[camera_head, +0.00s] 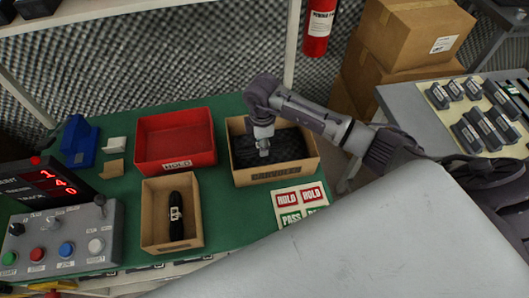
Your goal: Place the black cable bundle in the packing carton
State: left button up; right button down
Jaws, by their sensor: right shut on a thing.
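My right gripper (264,153) points down into a wide cardboard box (277,174) with dark, rough contents. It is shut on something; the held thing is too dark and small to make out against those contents. A narrower open carton (154,242) stands to the left and nearer. A long black item with a pale band around its middle (175,222) lies lengthwise in it; I cannot tell whether it is a cable bundle. The writing on the wide box is too blurred to read surely. My left gripper is out of view.
A red bin marked HOLD (176,166) stands behind the narrow carton. A control box with buttons (62,237) and a red-digit display (42,184) are at left. HOLD and PASS cards (300,198) lie at right. A grey table with several black devices (478,128) is far right.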

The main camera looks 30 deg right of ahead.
aim_at(263, 161)
jog(key=shift+f, duration=2.75)
jog(key=shift+f+b, duration=0.35)
jog(key=shift+f, duration=0.25)
jog(key=c, duration=0.7)
grip_release()
jog(key=shift+r, duration=0.1)
jog(key=shift+r, duration=0.25)
notch_tip(263, 161, up, 13)
jog(key=shift+f, duration=0.15)
jog(key=shift+f, duration=0.1)
